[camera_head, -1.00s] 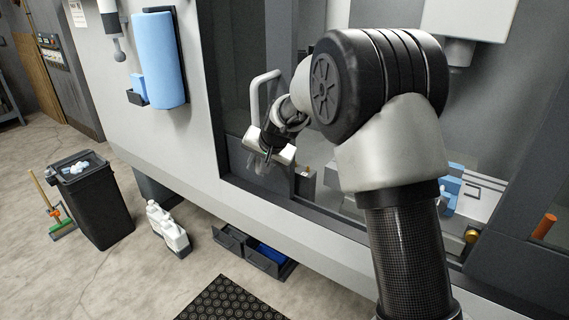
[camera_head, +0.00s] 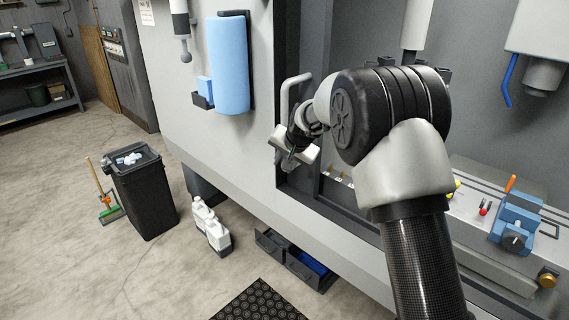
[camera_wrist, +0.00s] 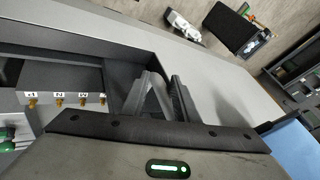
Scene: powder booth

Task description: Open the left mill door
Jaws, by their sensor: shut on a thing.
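The left mill door (camera_head: 313,50) is a dark-framed sliding panel at the left side of the machine's opening. It stands well to the left, and the interior to its right is exposed. Its pale bar handle (camera_head: 286,100) stands upright in the head view. My gripper (camera_head: 292,160) is shut on the lower part of this handle; my wrist hides some of the contact. In the wrist view my two fingers (camera_wrist: 166,98) are close together, and the handle between them is hard to make out.
Inside the opening on the right is a blue vise (camera_head: 515,222) on the machine bed. A blue roll (camera_head: 228,65) hangs on the front panel to the left.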

